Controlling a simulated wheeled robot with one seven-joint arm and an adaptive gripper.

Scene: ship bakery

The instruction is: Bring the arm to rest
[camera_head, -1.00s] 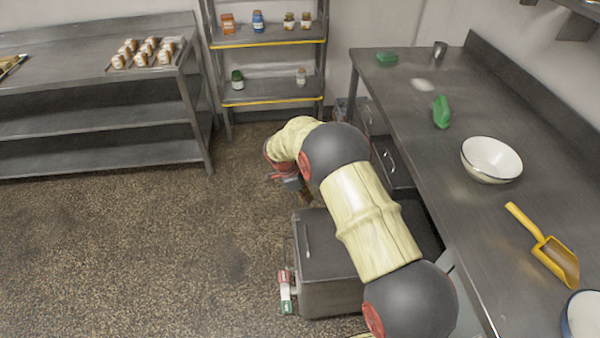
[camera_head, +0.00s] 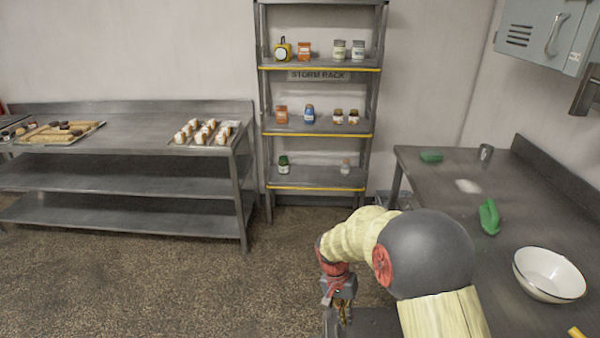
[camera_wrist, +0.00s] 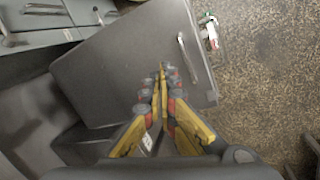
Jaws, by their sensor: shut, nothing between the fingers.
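My arm is bent, with its cream and dark grey links at the lower right of the head view. My gripper (camera_head: 343,312) hangs low and points down, close to the left side of the arm. In the wrist view my gripper (camera_wrist: 161,72) shows its yellow and red fingers drawn together at the tips, with nothing between them. The box's top (camera_head: 372,322) also shows at the bottom of the head view, partly hidden by my arm.
A storm rack (camera_head: 318,127) with jars stands behind. A steel table (camera_head: 140,139) with trays stands left. Floor between (camera_head: 150,285) is clear.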

